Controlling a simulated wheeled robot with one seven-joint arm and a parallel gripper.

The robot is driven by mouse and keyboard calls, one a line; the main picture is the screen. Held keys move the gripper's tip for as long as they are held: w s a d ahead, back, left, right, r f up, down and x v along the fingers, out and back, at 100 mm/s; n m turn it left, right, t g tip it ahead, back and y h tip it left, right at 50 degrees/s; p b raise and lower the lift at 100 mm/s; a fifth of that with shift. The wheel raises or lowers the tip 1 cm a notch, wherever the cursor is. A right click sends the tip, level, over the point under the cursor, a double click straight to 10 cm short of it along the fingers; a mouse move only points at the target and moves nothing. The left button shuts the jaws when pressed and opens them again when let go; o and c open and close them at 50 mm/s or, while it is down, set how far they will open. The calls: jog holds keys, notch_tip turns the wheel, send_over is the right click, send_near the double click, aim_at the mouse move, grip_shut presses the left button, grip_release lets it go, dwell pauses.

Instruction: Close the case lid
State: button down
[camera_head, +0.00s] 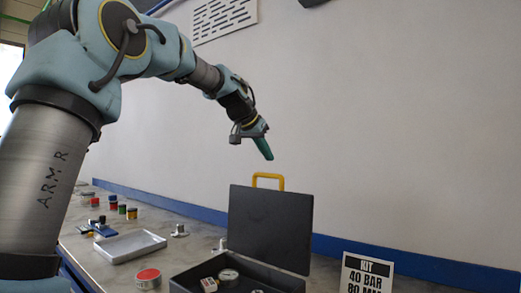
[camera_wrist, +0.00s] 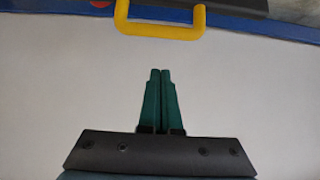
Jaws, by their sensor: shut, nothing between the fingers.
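A black case (camera_head: 196,272) stands on the bench in the head view, with its lid (camera_head: 270,228) raised about upright. A yellow handle (camera_head: 268,176) sits on the lid's top edge. Inside the case I see a round gauge (camera_head: 228,275) and a small red-and-white item. My gripper (camera_head: 268,157) is above the lid near the handle, its green fingers pointing down. In the wrist view the fingers (camera_wrist: 160,72) are together with nothing between them. The yellow handle (camera_wrist: 160,30) shows beyond the fingertips, apart from them in the picture.
A grey tray (camera_head: 125,247), a red-topped tin (camera_head: 148,277) and several small coloured containers (camera_head: 113,203) are on the bench to the left. A "KIT 40 BAR" sign (camera_head: 367,274) stands right of the case. A white wall rises behind, with a blue strip (camera_head: 400,259) along its foot.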

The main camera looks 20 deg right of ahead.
jog(key=f+p, duration=0.1)
jog(key=f, duration=0.1)
jog(key=f+p, duration=0.1)
jog(key=f, duration=0.1)
jog(key=shift+d+f, duration=0.2)
jog(key=shift+f, duration=0.15)
jog(key=shift+a+f+b, duration=0.1)
jog(key=shift+b, duration=0.25)
